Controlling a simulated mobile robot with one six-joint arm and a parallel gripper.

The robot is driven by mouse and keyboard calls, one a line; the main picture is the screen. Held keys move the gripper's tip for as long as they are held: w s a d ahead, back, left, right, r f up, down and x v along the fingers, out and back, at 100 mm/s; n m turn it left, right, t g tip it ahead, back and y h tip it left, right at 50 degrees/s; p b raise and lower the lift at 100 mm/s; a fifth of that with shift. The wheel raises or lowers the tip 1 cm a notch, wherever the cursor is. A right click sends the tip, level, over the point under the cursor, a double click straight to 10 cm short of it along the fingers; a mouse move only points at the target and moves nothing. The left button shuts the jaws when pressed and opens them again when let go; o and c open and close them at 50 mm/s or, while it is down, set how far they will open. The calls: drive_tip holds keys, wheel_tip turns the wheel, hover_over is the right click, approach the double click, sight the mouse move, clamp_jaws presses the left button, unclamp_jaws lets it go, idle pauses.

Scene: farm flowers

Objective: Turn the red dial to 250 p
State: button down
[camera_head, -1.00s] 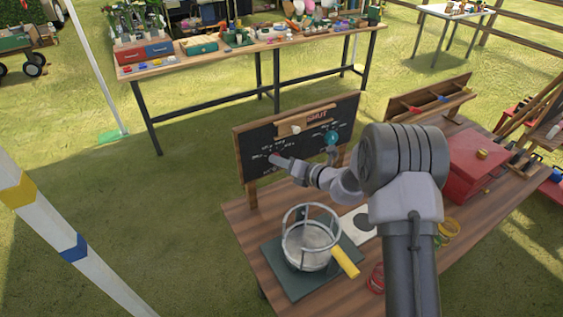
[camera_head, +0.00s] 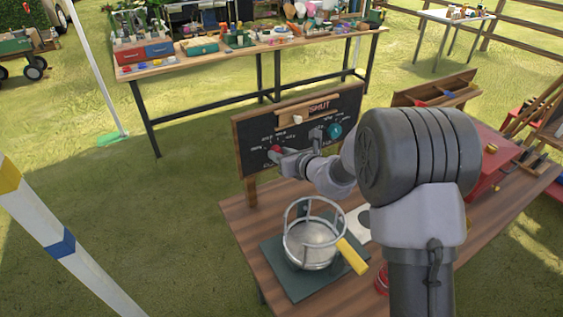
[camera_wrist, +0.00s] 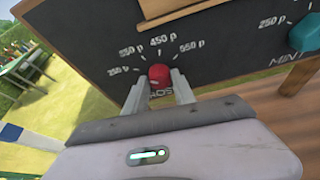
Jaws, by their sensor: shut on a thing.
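The red dial (camera_wrist: 160,76) is a small round knob on a black chalkboard (camera_wrist: 95,30) with a wooden frame. It also shows in the head view (camera_head: 276,149). White marks fan around it; from left to right they seem to read 250 p, 350 p, 450 p and 550 p. My gripper (camera_wrist: 159,88) is shut on the red dial, one finger on each side. In the head view my gripper (camera_head: 281,154) reaches the board from the right. Lettering below the dial is partly hidden by the fingers. I cannot tell which mark the dial points to.
A teal dial (camera_wrist: 306,34) with its own 250 p mark sits to the right; it also shows in the head view (camera_head: 335,131). A wooden slider strip (camera_head: 296,115) is above. A caged pot (camera_head: 311,242) with a yellow handle stands on the wooden table (camera_head: 240,225) in front.

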drive_tip(key=shift+n+b, duration=0.4)
drive_tip(key=shift+b, duration=0.4)
drive_tip(key=c, duration=1.1)
unclamp_jaws()
drive_tip(key=shift+o, duration=0.2)
drive_tip(key=shift+s, duration=0.15)
drive_tip(key=p+v, duration=0.3)
drive_tip(key=v, duration=1.4)
drive_tip(key=shift+s+a+r, duration=0.15)
drive_tip(key=shift+s+a, duration=0.1)
